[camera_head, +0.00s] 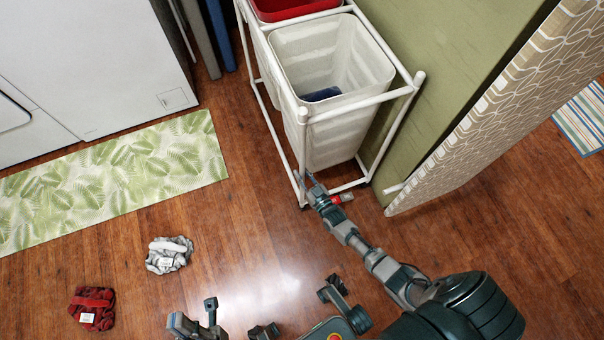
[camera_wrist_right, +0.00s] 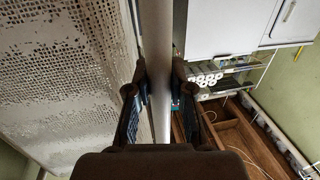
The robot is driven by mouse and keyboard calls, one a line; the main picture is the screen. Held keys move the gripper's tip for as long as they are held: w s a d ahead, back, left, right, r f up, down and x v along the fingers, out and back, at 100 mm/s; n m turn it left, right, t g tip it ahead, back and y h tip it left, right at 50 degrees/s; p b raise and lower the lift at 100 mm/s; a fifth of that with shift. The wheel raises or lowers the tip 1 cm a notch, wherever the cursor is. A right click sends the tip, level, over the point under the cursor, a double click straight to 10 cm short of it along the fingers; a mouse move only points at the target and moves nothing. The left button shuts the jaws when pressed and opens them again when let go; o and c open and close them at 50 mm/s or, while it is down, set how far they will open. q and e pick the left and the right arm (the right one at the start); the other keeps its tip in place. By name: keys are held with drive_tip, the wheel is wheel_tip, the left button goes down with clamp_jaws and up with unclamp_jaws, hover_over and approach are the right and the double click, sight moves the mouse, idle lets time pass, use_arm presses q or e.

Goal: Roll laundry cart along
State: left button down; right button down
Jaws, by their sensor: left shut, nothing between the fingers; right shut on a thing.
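The laundry cart (camera_head: 303,135) is a white tube frame standing against the green wall at the top middle of the head view. It holds a white bin (camera_head: 335,128) with a dark blue cloth (camera_head: 321,95) inside, and a red bin (camera_head: 290,9) behind it. My right gripper (camera_head: 308,184) is shut on the cart's near left upright post, low down. In the right wrist view the post (camera_wrist_right: 157,45) runs between the fingers (camera_wrist_right: 158,80). My left gripper (camera_head: 196,322) is low at the bottom edge of the head view, partly cut off, shut and empty, away from the cart.
A white appliance (camera_head: 85,65) stands at the left, with a green leaf-pattern mat (camera_head: 110,182) before it. A grey-white cloth (camera_head: 169,254) and a red cloth (camera_head: 92,308) lie on the wooden floor. A patterned board (camera_head: 490,120) stands close right of the cart. Floor between mat and cart is clear.

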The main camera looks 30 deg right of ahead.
drive_tip(key=c, duration=1)
unclamp_jaws()
drive_tip(key=shift+o, duration=0.2)
drive_tip(key=s, duration=1.2)
drive_tip(key=shift+f, duration=0.15)
